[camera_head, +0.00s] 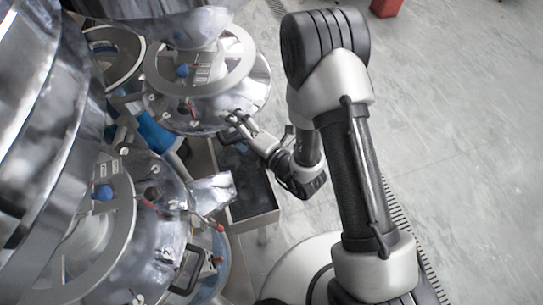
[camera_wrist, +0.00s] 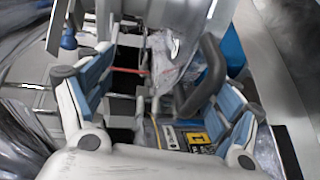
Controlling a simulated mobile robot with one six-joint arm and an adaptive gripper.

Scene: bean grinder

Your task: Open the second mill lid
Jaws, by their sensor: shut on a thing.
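The far mill (camera_head: 205,105) stands at the upper middle of the head view, a shiny metal drum with a flat grey ring and a domed lid. My gripper (camera_head: 236,122) is at its front right edge, at the dark lid handle. In the wrist view the black curved handle (camera_wrist: 207,75) lies between the two blue-padded fingers of my gripper (camera_wrist: 165,85), and they are shut on it. The exact contact is partly hidden, and I cannot tell how far the lid is raised.
A nearer mill (camera_head: 110,225) with its own black handle (camera_head: 190,270) stands at lower left. A grey box (camera_head: 255,217) stands below my gripper. A large metal vessel (camera_head: 45,100) fills the left. A red object (camera_head: 386,8) is at the top. The floor (camera_head: 460,140) at right is clear.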

